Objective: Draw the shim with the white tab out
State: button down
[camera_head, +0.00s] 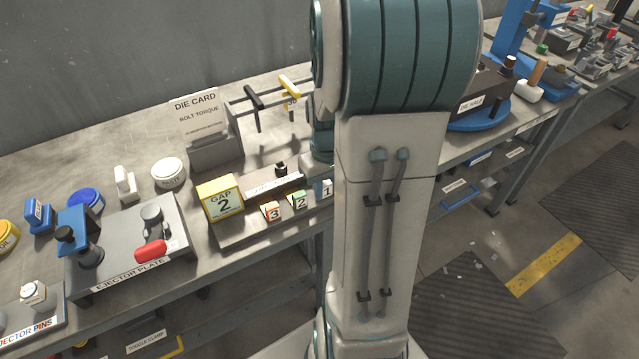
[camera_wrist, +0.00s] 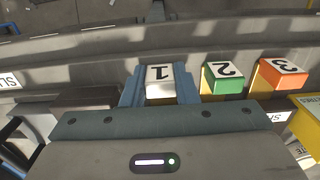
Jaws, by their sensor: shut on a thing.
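The shim with the white tab (camera_wrist: 160,84), marked 1, is between the two blue fingers of my gripper (camera_wrist: 160,92) in the wrist view. The fingers are shut on the tab from both sides.
A yellow GAP 2 block (camera_head: 221,198) stands left of the tabs in the head view. The ejector plate (camera_head: 125,245) lies left. Open floor lies before the bench.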

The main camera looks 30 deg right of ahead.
jog(key=c, duration=1.1)
grip_release()
jog(key=shift+s, duration=0.3)
jog(key=shift+w, duration=0.1)
notch_tip(320, 180, up, 14)
jog(key=shift+f+p, duration=0.1)
jog(key=shift+p, duration=0.6)
